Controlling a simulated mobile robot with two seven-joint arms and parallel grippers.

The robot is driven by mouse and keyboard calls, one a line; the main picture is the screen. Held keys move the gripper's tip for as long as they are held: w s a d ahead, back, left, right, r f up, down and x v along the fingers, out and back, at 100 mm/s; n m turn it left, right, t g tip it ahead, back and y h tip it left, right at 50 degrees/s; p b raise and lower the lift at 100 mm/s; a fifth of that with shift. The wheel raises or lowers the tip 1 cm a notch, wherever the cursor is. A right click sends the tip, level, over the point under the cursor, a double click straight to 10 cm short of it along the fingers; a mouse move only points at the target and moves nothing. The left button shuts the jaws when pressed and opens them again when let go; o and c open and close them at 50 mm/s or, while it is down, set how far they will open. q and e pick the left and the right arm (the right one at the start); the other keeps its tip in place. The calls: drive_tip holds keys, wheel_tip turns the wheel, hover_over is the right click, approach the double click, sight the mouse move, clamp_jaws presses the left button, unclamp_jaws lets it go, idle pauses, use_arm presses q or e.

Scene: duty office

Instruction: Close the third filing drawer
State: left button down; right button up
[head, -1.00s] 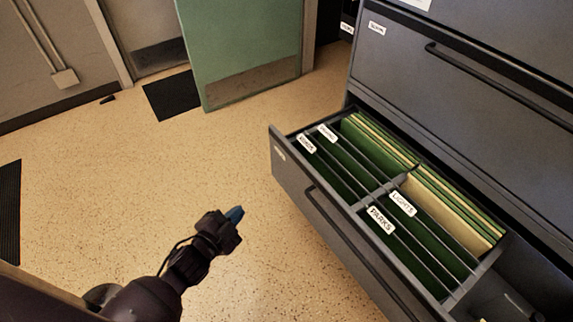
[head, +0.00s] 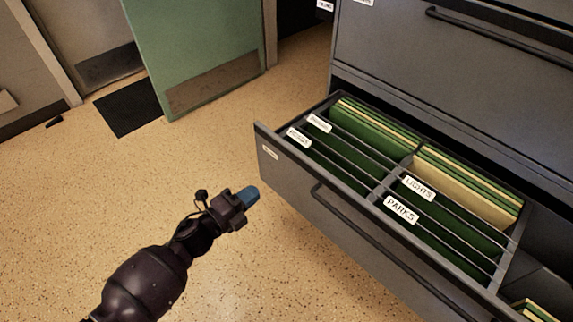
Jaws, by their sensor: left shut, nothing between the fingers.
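An open filing drawer (head: 292,179) sticks out of the dark grey cabinet on the right of the head view. It holds green and cream folders (head: 465,186) and dividers with white labels, two of them reading LIGHTS and PARKS. A long dark bar handle (head: 385,250) runs along its front. My left gripper (head: 249,196) is shut and empty, with blue fingertips. In the picture it is just left of the drawer front, apart from the handle. My right gripper is not in view. The drawer's right end is cut off by the frame edge.
A shut drawer (head: 450,75) with a bar handle sits above the open one. A green door (head: 195,50) stands at the back, with a dark mat (head: 128,107) beside it. The speckled floor left of the drawer is clear.

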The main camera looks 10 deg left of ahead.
sight(298, 160)
use_arm(q)
drive_tip(key=b+x, duration=0.2)
drive_tip(key=x, duration=1.1)
drive_tip(key=shift+f+b, duration=0.1)
drive_tip(key=shift+b, duration=0.25)
drive_tip(key=shift+w+d, duration=0.35)
drive_tip(key=shift+w, duration=0.1)
